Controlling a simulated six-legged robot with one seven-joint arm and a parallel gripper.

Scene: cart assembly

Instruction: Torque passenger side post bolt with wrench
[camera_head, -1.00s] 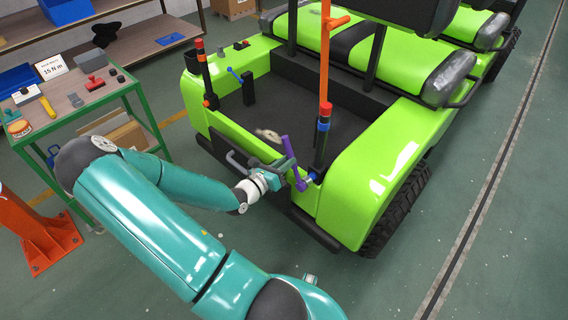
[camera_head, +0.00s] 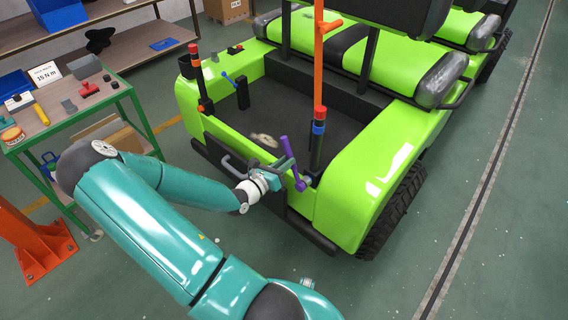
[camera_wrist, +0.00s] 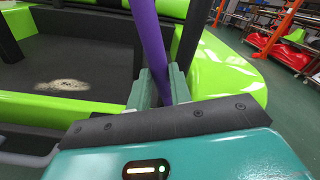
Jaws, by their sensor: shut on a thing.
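The purple wrench (camera_head: 291,162) is in my gripper (camera_head: 279,177) at the front right of the green cart (camera_head: 371,187). In the wrist view, my gripper's teal fingers (camera_wrist: 152,86) are shut around the purple handle (camera_wrist: 149,38). The handle runs up out of that frame, so its upper end is hidden there. The right front post (camera_head: 317,148) is black with a blue collar and red cap, just right of the wrench. The bolt cannot be made out, nor whether the wrench touches it. A left front post (camera_head: 203,92) stands across the cart bed.
A green-framed table (camera_head: 108,105) at the left holds tools and a "15 N m" sign (camera_head: 44,74). An orange stand (camera_head: 36,246) is on the floor at the left. A shelf (camera_head: 130,46) is behind. The floor right of the cart is clear.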

